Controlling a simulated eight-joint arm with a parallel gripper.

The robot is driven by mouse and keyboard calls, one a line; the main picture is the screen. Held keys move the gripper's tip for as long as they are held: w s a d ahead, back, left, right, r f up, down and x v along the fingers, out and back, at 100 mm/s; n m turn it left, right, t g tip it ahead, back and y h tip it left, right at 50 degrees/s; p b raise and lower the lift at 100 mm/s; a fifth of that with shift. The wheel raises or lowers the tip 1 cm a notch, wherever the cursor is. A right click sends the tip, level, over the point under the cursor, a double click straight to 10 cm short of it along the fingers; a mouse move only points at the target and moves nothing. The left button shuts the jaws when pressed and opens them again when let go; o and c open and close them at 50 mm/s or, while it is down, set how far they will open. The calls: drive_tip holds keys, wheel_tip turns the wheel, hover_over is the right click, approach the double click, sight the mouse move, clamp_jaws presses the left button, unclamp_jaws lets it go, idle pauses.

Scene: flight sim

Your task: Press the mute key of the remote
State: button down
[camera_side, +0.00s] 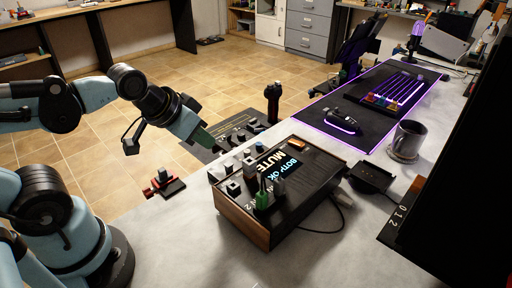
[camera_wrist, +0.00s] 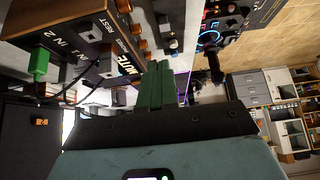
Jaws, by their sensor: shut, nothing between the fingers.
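A wood-sided black box (camera_side: 300,215) stands on the grey bench in the side view. The box (camera_wrist: 75,45) also shows at the upper left of the wrist view, with the MUTE lettering (camera_wrist: 127,63) near the fingers. No separate handheld remote can be made out, and I cannot tell which part is the mute key. The fingers (camera_wrist: 157,85) point up in the wrist view.
A joystick (camera_side: 272,100) stands behind the box. A small red and black item (camera_side: 164,185) lies left of it. A mug (camera_side: 407,142) and a dark small block (camera_side: 371,178) stand to the right. A dark panel (camera_side: 460,190) fills the right edge. Bare bench lies in front.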

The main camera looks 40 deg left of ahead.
drive_tip(key=m+t+y, duration=0.1)
drive_tip(key=m+t, duration=0.1)
drive_tip(key=m, duration=0.6)
hover_over(247, 153)
drive_tip(key=shift+s+a, duration=0.15)
drive_tip(key=shift+f, duration=4.35)
drive_tip(key=shift+f, duration=0.2)
drive_tip(key=shift+f, duration=0.25)
